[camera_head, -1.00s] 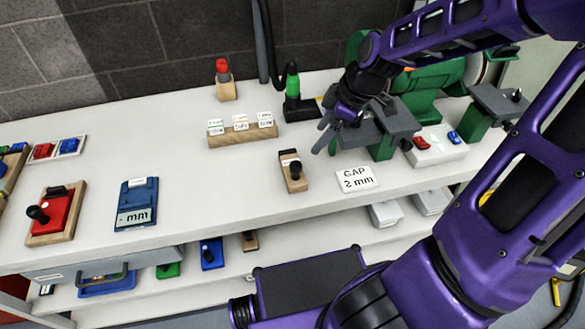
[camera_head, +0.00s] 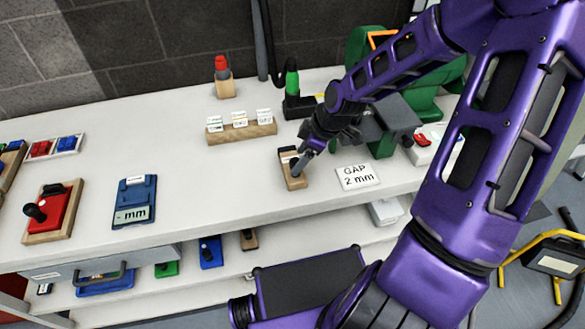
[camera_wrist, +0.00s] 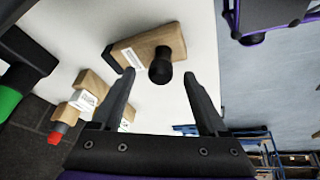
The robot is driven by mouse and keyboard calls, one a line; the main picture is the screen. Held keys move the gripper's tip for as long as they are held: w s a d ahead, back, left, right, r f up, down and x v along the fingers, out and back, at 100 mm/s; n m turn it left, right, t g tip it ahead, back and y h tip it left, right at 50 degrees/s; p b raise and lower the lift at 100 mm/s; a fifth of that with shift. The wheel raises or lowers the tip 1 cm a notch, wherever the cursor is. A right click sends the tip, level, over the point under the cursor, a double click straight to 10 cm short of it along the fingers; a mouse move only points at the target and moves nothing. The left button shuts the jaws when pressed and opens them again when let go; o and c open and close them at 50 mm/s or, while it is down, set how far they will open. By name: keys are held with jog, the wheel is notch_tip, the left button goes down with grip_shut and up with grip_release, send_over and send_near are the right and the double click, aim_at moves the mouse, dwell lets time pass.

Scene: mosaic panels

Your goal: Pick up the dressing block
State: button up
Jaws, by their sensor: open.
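The dressing block, a small wooden block (camera_head: 289,173) with a dark top, lies on the white workbench (camera_head: 230,200) left of the "GAP 2 mm" sign. In the wrist view the block (camera_wrist: 130,50) shows a white label and a round black knob (camera_wrist: 160,68). My gripper (camera_head: 303,163) is open and empty, above the block and partly covering it in the head view. In the wrist view my gripper (camera_wrist: 159,78) has its two fingers apart, with the knob showing between and just beyond the tips. Contact with the block cannot be told.
The "GAP 2 mm" sign (camera_head: 357,177) stands close on the right. A wooden rack with white cards (camera_head: 241,132) and a green-topped tool (camera_head: 292,85) are behind. A green machine (camera_head: 385,125) is at right. A blue "mm" gauge (camera_head: 134,202) and red block (camera_head: 53,211) lie left, with clear bench between.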

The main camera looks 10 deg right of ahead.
aim_at(297, 161)
jog(key=b+x, duration=0.1)
jog(key=x, duration=0.3)
jog(key=shift+s+a, duration=0.1)
grip_shut()
